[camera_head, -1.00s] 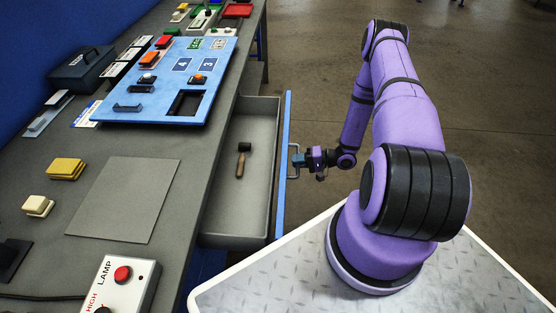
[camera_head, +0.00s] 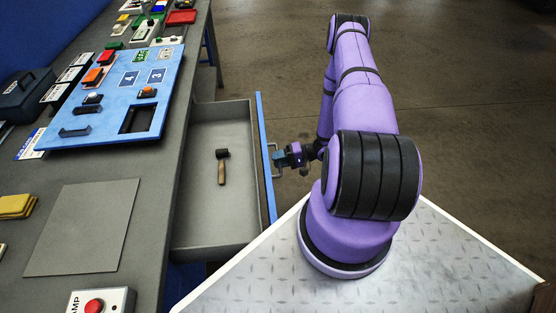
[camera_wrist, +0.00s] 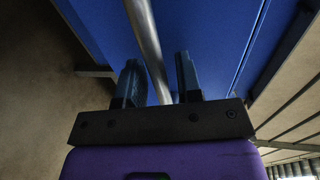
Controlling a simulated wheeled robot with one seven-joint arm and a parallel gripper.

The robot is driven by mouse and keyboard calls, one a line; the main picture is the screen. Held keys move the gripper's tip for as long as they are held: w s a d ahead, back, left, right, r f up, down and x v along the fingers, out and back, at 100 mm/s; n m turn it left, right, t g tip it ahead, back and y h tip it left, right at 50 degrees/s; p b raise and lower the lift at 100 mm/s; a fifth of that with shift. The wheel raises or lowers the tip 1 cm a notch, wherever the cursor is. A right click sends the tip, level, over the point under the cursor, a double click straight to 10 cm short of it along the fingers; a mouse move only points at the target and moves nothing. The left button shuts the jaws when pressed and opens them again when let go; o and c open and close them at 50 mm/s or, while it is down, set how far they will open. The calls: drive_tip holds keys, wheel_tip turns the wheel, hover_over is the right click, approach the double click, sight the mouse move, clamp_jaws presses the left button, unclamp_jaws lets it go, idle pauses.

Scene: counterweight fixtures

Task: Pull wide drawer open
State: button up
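The wide drawer (camera_head: 245,232) stands well out from the workbench, with its grey inside and blue front panel showing. A metal bar handle (camera_head: 270,160) is on the blue front; in the wrist view the bar (camera_wrist: 146,35) runs between my fingers. My gripper (camera_head: 279,159) is at the handle, outside the front panel.
A black-headed hammer (camera_head: 222,168) lies in the drawer. On the bench (camera_head: 150,225) are a blue panel (camera_head: 60,138) with switches, a grey plate (camera_head: 85,225) and a lamp box (camera_head: 120,300). Open floor (camera_head: 470,120) lies to the right.

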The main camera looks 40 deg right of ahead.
drive_tip(key=shift+d, duration=0.1)
drive_tip(key=v, duration=1)
drive_tip(key=shift+s+d, duration=0.2)
drive_tip(key=shift+d, duration=0.05)
idle(0.4)
